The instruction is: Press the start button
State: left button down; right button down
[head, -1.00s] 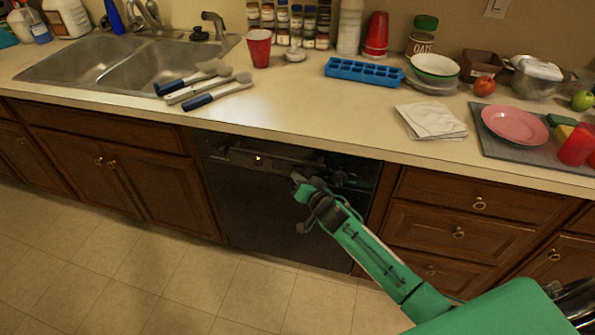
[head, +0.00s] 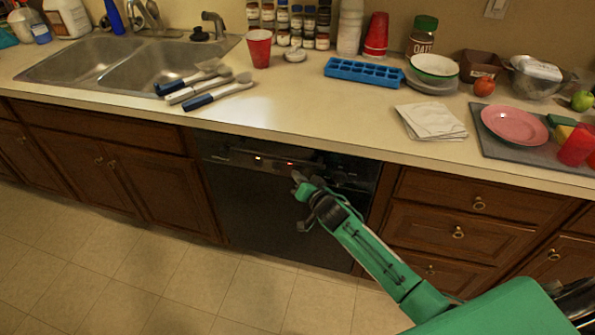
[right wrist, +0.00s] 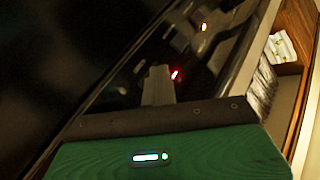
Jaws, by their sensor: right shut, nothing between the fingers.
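The black dishwasher (head: 265,205) sits under the counter with its door upright. Its control panel (head: 225,149) runs along the top. An orange-white light (head: 258,158) and a red light (head: 291,163) glow on the panel; in the right wrist view they are the orange light (right wrist: 204,27) and the red light (right wrist: 175,75). My right gripper (head: 297,178) is shut and empty, its tips at the panel just below the red light. In the right wrist view its fingers (right wrist: 158,85) point at the panel near the red light. I cannot make out the start button itself or whether the tips touch it.
The counter edge (head: 300,142) overhangs the panel. Wooden drawers (head: 455,230) stand to the right and cabinet doors (head: 95,170) to the left. The floor in front is clear.

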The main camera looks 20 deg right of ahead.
pick_arm(q)
jog(key=shift+r, duration=0.35)
pick_arm(e)
jog(key=shift+s+a, duration=0.3)
jog(key=shift+s, duration=0.3)
